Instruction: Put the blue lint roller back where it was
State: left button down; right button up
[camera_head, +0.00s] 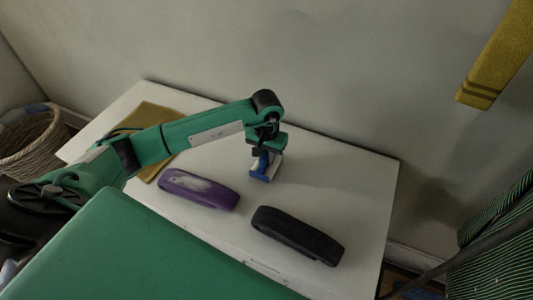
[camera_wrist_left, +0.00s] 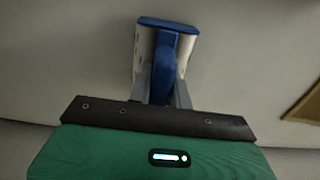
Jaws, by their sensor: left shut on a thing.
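The blue lint roller (camera_head: 258,171) is in my left gripper (camera_head: 265,158), over the back middle of the white table (camera_head: 345,178). In the left wrist view the lint roller (camera_wrist_left: 166,52) shows its blue handle between the two fingers of the left gripper (camera_wrist_left: 164,92), with a white part behind it. The gripper is shut on it. I cannot tell whether the roller touches the tabletop. My right gripper is not in view.
A purple case-like object (camera_head: 198,190) and a black one (camera_head: 297,235) lie on the table in front of the gripper. A mustard cloth (camera_head: 150,118) lies at the table's left. A wicker basket (camera_head: 32,148) stands at far left. The table's right back is clear.

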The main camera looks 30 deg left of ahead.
pick_arm(q)
jog(key=shift+f, duration=0.1)
jog(key=c, duration=1.3)
grip_release()
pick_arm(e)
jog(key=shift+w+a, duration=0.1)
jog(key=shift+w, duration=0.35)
